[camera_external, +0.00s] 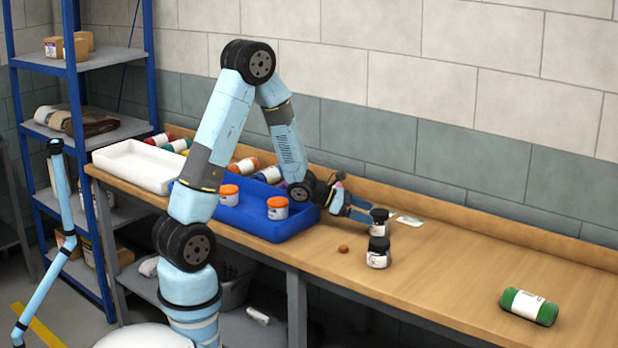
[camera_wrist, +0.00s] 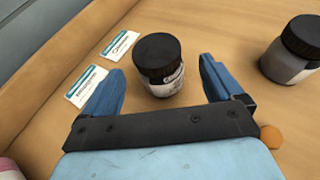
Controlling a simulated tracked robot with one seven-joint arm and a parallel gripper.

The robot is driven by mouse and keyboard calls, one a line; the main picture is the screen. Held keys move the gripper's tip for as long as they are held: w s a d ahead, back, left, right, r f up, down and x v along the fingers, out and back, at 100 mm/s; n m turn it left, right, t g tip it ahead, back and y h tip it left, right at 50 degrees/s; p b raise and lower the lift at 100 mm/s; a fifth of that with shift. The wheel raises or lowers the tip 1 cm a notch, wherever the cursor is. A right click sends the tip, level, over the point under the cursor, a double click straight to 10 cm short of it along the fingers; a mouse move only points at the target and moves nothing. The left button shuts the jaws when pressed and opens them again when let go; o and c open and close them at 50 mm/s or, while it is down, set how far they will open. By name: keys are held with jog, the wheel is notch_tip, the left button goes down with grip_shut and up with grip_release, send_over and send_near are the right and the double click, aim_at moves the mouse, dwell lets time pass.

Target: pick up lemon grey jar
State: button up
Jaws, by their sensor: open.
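Two jars with black lids stand upright on the wooden bench. One jar (camera_external: 378,229) is between the spread fingers of my gripper (camera_external: 364,212); in the wrist view this jar (camera_wrist: 167,84) shows a dark lid and a pale label, with a gap on each side. The other jar (camera_external: 377,260) stands closer to the front edge; it shows a grey body at the right of the wrist view (camera_wrist: 285,64). I cannot read which one is lemon. My gripper (camera_wrist: 160,88) is open and empty, low over the bench, its blue fingers either side of the first jar.
A blue tray (camera_external: 250,222) with orange-lidded jars and a white tray (camera_external: 135,165) are to the left. A green roll (camera_external: 528,307) lies at right; the bench between is clear.

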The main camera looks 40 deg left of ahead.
aim_at(385, 217)
jog(key=shift+r+x, duration=0.1)
jog(key=shift+x, duration=1.65)
jog(key=shift+r+x, duration=0.15)
jog(key=shift+x, duration=1.6)
jog(key=shift+w, duration=0.2)
jog(key=c, duration=1.2)
jog(key=shift+o, duration=0.2)
jog(key=shift+r, duration=0.1)
